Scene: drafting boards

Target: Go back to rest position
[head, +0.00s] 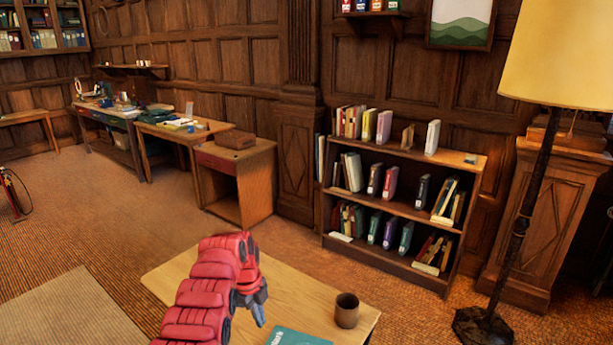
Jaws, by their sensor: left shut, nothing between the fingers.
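My left arm, red and segmented, comes up from the bottom of the head view and bends over a light wooden table. My left gripper (257,310) is at its end, grey, pointing down over the table. It is shut and holds nothing. My right gripper is not in view.
The wooden table (292,292) holds a brown cup (347,310) and a teal book (297,337), both right of my left gripper. A bookshelf (389,252), a floor lamp (524,200) and several desks stand beyond. The carpeted floor at left is mostly clear.

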